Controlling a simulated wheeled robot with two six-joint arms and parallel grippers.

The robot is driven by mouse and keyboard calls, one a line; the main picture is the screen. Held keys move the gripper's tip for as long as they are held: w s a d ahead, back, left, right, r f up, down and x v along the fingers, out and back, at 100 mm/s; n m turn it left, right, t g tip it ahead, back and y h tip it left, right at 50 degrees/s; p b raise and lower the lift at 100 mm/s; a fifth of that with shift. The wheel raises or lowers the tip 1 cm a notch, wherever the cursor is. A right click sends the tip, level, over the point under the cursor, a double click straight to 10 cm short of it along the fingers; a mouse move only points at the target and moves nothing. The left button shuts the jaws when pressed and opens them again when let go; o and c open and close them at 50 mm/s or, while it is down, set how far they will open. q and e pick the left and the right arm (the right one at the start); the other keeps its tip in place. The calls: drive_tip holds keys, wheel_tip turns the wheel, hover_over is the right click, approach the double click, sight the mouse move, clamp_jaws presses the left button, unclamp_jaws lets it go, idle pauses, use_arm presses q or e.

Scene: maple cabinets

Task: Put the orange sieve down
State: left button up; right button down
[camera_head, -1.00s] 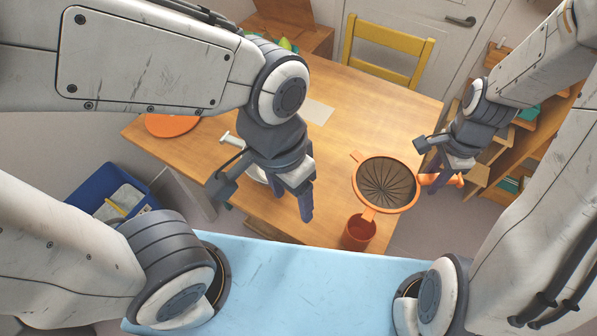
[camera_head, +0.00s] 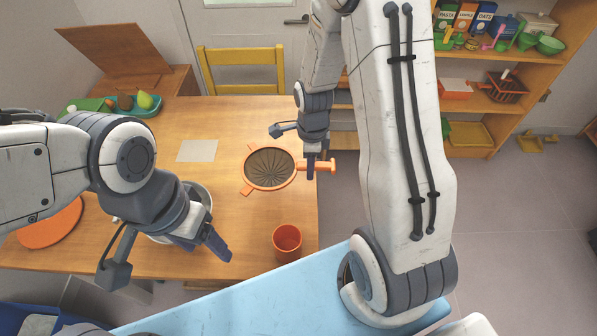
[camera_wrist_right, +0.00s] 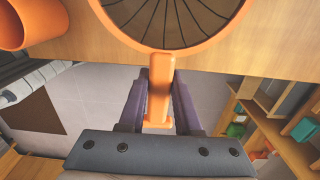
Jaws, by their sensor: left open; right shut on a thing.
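The orange sieve (camera_head: 269,169) is a round orange ring with a dark ribbed mesh, small side tabs and an orange handle. In the head view it is over the right part of the wooden table; I cannot tell whether it touches the top. My right gripper (camera_head: 318,170) is shut on its handle, beyond the table's right edge. In the right wrist view the handle (camera_wrist_right: 159,92) runs between the fingers of the right gripper (camera_wrist_right: 158,100), with the sieve's ring (camera_wrist_right: 172,48) ahead. My left gripper (camera_head: 208,248) is open and empty, in front of a metal bowl (camera_head: 196,190).
An orange cup (camera_head: 287,242) stands near the table's front right corner. An orange disc (camera_head: 50,224) lies at the left. A grey sheet (camera_head: 197,151) lies on the table (camera_head: 225,112). A yellow chair (camera_head: 242,55) stands behind; shelves (camera_head: 470,105) stand at the right.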

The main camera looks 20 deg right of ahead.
drive_tip(key=w+f, duration=0.1)
drive_tip(key=w+a+f, duration=0.1)
drive_tip(key=w, duration=0.1)
drive_tip(key=shift+a, duration=0.1)
drive_tip(key=shift+f, duration=1.95)
drive_tip(key=shift+f, duration=0.1)
drive_tip(key=c, duration=0.6)
unclamp_jaws()
